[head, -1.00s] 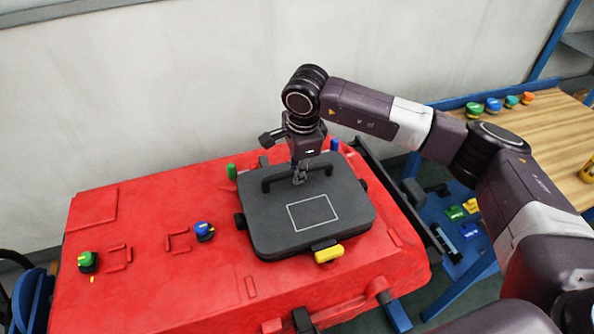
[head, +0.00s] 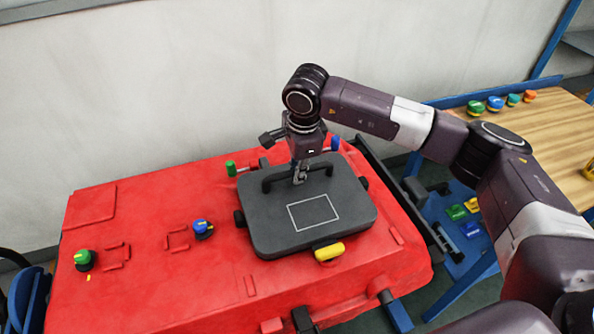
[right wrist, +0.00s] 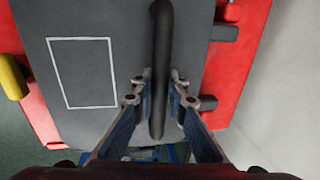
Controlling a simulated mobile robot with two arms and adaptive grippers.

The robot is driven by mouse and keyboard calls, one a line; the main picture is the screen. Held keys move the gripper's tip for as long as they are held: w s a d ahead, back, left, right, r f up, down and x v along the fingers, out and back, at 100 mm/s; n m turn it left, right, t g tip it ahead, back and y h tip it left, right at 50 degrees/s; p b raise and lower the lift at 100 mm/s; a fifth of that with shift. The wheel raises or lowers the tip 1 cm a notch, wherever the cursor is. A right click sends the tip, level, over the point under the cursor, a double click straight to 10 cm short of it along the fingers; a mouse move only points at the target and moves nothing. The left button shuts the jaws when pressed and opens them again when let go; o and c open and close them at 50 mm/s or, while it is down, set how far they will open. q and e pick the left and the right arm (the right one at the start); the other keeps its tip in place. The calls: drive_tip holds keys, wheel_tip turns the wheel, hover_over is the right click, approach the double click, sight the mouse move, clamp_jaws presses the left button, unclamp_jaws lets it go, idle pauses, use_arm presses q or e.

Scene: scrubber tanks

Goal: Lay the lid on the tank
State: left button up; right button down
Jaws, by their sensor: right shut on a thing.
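The lid (head: 345,228) is a dark grey rounded slab with a white rectangle outline and a bar handle (head: 318,164). It lies over the right part of the red tank (head: 150,215), roughly level; I cannot tell if it is fully seated. My right gripper (head: 299,180) is shut on the lid's handle from above. In the right wrist view the fingers (right wrist: 160,82) stand on both sides of the black handle (right wrist: 161,40). The tank opening is hidden under the lid. My left gripper is not in view.
Around the lid are a yellow latch (head: 329,251), a green knob (head: 231,168) and black latches. Blue (head: 202,229) and green (head: 84,259) knobs sit on the tank's left part. A wooden table (head: 550,130) with several coloured knobs and a blue cart (head: 470,240) stand right.

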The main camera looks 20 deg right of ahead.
drive_tip(key=shift+f, duration=0.15)
drive_tip(key=shift+b, duration=0.3)
idle(0.4)
drive_tip(key=c, duration=1.4)
unclamp_jaws()
drive_tip(key=shift+o, duration=0.2)
drive_tip(key=shift+r, duration=0.3)
drive_tip(key=shift+s+r+p, duration=0.25)
drive_tip(key=shift+r+p, duration=0.3)
drive_tip(key=shift+r, duration=0.5)
drive_tip(key=shift+s+r+p, duration=0.25)
drive_tip(key=shift+r+p, duration=0.25)
drive_tip(key=shift+r, duration=0.55)
drive_tip(key=shift+r+p, duration=1.1)
drive_tip(key=shift+r, duration=1.4)
